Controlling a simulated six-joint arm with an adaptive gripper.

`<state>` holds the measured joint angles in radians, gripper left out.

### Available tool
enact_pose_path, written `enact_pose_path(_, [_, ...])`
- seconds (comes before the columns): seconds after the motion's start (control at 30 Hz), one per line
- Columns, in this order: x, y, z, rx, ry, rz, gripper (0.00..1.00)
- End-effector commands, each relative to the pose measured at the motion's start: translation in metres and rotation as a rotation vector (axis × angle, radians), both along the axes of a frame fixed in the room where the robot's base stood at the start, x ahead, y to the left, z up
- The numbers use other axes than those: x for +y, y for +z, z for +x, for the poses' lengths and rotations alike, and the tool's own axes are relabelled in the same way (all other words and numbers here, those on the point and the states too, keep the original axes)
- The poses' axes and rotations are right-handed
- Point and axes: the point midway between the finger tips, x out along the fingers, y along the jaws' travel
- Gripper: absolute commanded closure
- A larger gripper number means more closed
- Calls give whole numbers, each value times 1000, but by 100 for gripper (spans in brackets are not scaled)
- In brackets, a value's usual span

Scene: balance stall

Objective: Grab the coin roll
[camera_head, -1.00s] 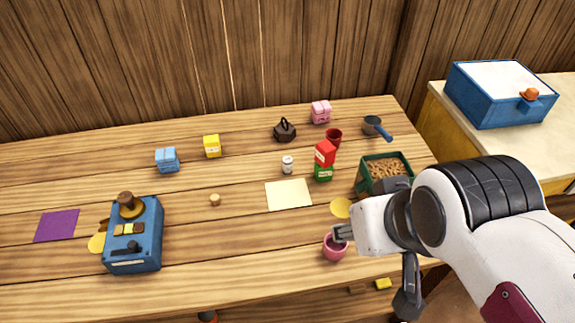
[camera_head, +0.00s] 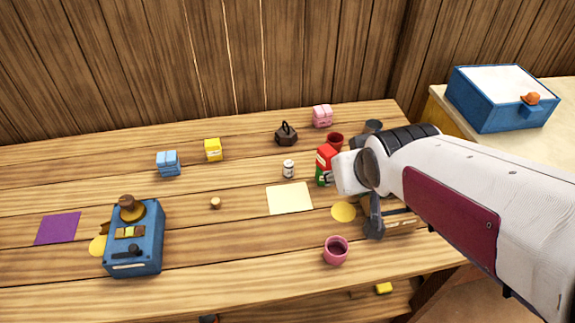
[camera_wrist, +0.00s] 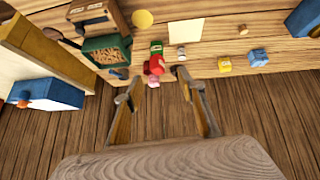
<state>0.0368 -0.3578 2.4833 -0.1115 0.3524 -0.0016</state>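I cannot make out a coin roll for certain. A small white cylinder with a dark band (camera_head: 288,169) stands behind the cream sheet (camera_head: 289,198); it looks most like one. It also shows small in the wrist view (camera_wrist: 181,52). A smaller tan wooden piece (camera_head: 215,203) stands alone further left. My gripper (camera_wrist: 156,78) is open and empty in the wrist view, its two fingers spread apart. In the head view my wrist and arm hang over the right of the table, right of the white cylinder, and hide most of the gripper.
A red and green stack (camera_head: 326,166) stands between the white cylinder and my wrist. A pink cup (camera_head: 336,250) is in front. A dark weight (camera_head: 286,134), yellow block (camera_head: 213,150) and blue block (camera_head: 168,163) stand behind. A blue device (camera_head: 135,240) is left.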

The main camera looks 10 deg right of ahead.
Motion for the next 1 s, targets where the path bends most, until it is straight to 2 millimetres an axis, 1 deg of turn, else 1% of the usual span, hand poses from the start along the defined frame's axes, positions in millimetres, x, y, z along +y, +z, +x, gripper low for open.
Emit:
enact_pose_path(0.03, [-1,-6,9,-5,5,-4,60])
enact_pose_path(0.1, [-2,-10,21,-21,13,-11,60])
enact_pose_path(0.5, [-3,-45,85,-112,71,-30,60])
enact_pose_path(0.8, [2,-76,123,-182,122,-25,60])
enact_pose_path(1.0, [8,-99,144,-226,156,-10,60])
